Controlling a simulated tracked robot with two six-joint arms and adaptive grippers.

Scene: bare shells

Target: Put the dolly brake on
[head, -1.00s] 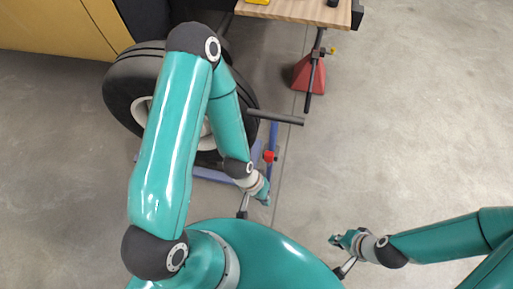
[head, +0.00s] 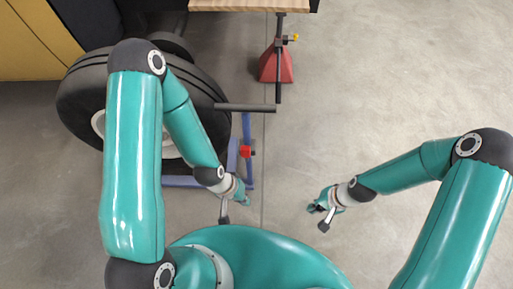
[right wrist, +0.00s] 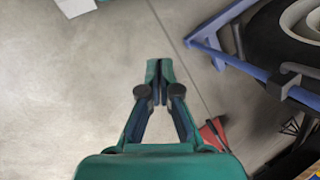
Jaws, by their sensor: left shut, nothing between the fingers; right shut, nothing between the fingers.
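The dolly is a blue frame (head: 248,178) low around a large black tyre, left of centre in the head view. Its blue rail also shows at the upper right of the right wrist view (right wrist: 238,62). A small red part (head: 246,152), which looks like the brake pedal, sits on the dolly's right side. My left gripper (head: 246,202) is shut and empty, just nearer to me than the dolly's near right corner and apart from the red part. My right gripper (head: 313,208) is shut and empty over bare floor, right of the dolly; its closed fingers show in the wrist view (right wrist: 157,88).
The tyre (head: 82,98) fills the dolly. A dark bar (head: 245,108) sticks out to its right. A red stand (head: 276,64) is beyond, near a wooden-topped table (head: 250,5). A yellow cabinet (head: 35,45) is at the far left. Floor on the right is clear.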

